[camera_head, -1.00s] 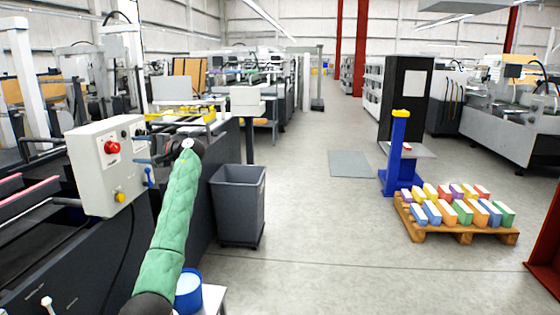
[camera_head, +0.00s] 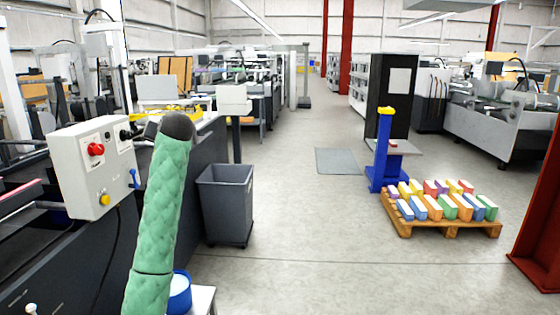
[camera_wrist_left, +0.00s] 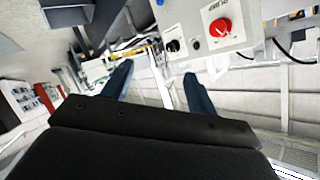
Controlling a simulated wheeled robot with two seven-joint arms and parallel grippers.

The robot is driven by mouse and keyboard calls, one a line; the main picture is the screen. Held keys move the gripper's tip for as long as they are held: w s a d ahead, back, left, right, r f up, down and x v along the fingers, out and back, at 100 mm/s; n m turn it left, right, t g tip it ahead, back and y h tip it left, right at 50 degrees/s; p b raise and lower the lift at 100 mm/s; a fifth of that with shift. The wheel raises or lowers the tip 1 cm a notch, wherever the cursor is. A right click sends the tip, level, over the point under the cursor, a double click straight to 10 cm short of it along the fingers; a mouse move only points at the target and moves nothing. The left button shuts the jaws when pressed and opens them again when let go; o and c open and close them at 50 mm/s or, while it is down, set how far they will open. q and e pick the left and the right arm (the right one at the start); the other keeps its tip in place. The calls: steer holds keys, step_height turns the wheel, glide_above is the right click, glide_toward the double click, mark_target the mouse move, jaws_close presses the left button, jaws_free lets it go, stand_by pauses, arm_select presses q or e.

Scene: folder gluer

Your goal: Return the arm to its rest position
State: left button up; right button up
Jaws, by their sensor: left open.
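My left arm in its green quilted sleeve reaches up from the bottom of the head view, its dark end in front of the machine. In that view my left gripper (camera_head: 151,130) is mostly hidden behind the arm's end; a small dark part shows beside the control box. In the left wrist view the two blue fingers of my left gripper (camera_wrist_left: 159,70) stand wide apart with nothing between them. The grey control box (camera_head: 92,170) with a red knob and a yellow button is left of the arm; it also shows at the wrist view's top (camera_wrist_left: 205,28). My right gripper is out of view.
A grey bin (camera_head: 227,205) stands on the floor right of the arm. A blue round container (camera_head: 180,292) sits low beside the sleeve. A pallet (camera_head: 420,226) with colored boxes and a blue stand (camera_head: 384,160) are at the right. The middle floor is clear.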

arm_select(q)
steer(key=s+d+f+m+h+p, duration=0.15)
steer(key=s+d+f+h, duration=0.35)
steer(key=s+d+f, duration=0.65)
steer(key=s+d+f+m+h+p, duration=0.1)
steer(key=s+d+f+m+h, duration=0.4)
steer(key=s+f, duration=0.95)
steer(key=s+d+f+g, duration=0.2)
steer(key=s+f, duration=0.6)
steer(key=s, duration=0.4)
steer(key=s+d+f+n+g+p, duration=0.1)
steer(key=s+d+f+g, duration=0.1)
steer(key=s+f, duration=0.7)
steer(key=s+d+f+n+g+h+p, duration=0.1)
steer(key=s+d+f+g, duration=0.2)
steer(key=s+f, duration=0.6)
steer(key=s+g, duration=0.1)
steer(key=s, duration=0.5)
steer(key=shift+s+f, duration=0.2)
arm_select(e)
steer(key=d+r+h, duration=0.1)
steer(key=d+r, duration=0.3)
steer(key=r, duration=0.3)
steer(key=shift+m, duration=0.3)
